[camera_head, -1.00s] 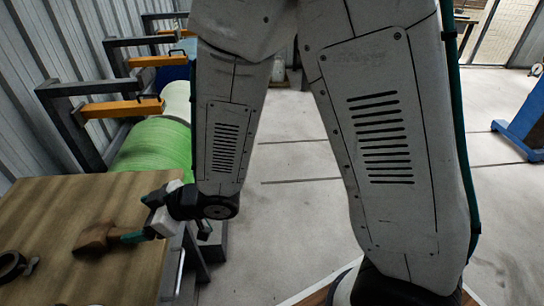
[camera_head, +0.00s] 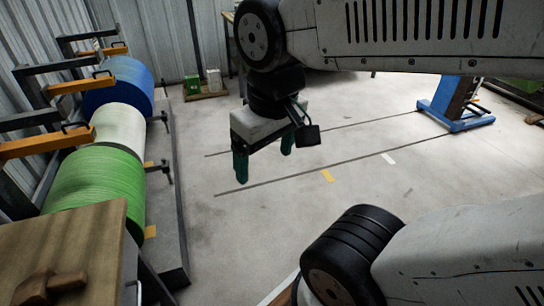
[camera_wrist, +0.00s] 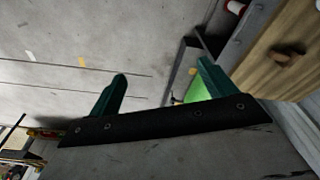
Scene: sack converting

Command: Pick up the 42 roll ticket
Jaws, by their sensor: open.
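I cannot make out a 42 roll ticket in either view. My gripper (camera_head: 264,160) hangs in the air over bare floor in the head view, to the right of the rolls, with its green fingers apart and nothing seen between them. The two fingers also show in the wrist view (camera_wrist: 162,70), spread wide.
A wooden table (camera_head: 95,235) at lower left bears a brown wooden object (camera_head: 45,287). Dark brackets with orange arms (camera_head: 45,143) reach over the rolls. A blue stand (camera_head: 455,112) is at right. Small green and white containers (camera_head: 213,80) stand far back. The middle floor is clear.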

